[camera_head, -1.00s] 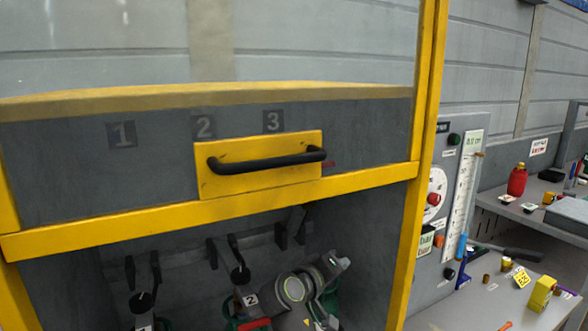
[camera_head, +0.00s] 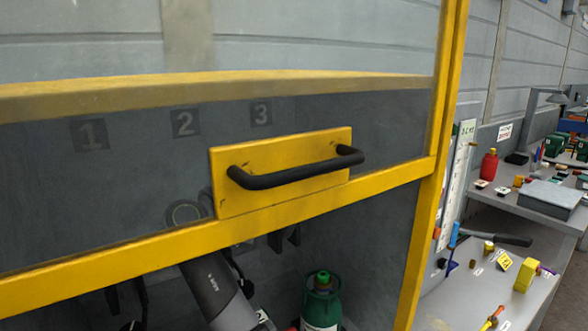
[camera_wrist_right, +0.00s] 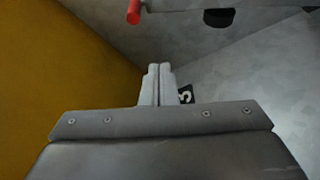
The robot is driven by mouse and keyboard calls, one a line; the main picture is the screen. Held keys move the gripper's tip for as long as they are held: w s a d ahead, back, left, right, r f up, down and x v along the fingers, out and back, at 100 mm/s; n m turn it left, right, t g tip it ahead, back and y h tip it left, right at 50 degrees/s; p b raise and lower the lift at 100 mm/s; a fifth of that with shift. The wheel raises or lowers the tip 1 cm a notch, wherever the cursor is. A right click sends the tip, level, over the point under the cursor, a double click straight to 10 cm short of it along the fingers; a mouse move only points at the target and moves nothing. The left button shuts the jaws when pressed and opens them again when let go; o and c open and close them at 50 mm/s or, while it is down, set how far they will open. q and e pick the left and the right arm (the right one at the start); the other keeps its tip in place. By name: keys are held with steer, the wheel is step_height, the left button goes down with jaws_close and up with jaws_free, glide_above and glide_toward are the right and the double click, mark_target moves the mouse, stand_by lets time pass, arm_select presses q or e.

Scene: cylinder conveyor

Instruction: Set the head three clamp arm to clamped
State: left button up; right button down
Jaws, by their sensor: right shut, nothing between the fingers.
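In the right wrist view my right gripper (camera_wrist_right: 157,84) is shut, with its fingers together and nothing between them. A red-tipped grey bar (camera_wrist_right: 134,12) runs along the top of that view, beyond the fingertips and apart from them; it may be the head three clamp arm, but I cannot tell its setting. A label 3 (camera_wrist_right: 186,95) shows just right of the fingers, partly covered. In the head view the number 3 plate (camera_head: 261,113) is on the grey panel. My right gripper is hidden there; only my arm shows below the yellow frame. My left gripper is not in view.
A yellow-framed guard with a black handle (camera_head: 295,170) spans the front. A green cylinder (camera_head: 321,300) stands below it. A yellow wall (camera_wrist_right: 50,70) is close on the left in the wrist view. Benches with small items, including a red bottle (camera_head: 489,165), stand at the right.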

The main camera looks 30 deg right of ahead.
arm_select(q)
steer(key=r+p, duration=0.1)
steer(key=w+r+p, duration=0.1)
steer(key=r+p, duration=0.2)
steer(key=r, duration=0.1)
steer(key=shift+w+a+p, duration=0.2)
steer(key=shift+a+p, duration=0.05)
steer(key=shift+p, duration=0.15)
arm_select(e)
steer(key=d, duration=0.9)
steer(key=shift+w+d+f, duration=0.2)
steer(key=shift+w+f, duration=0.1)
steer(key=shift+w, duration=0.1)
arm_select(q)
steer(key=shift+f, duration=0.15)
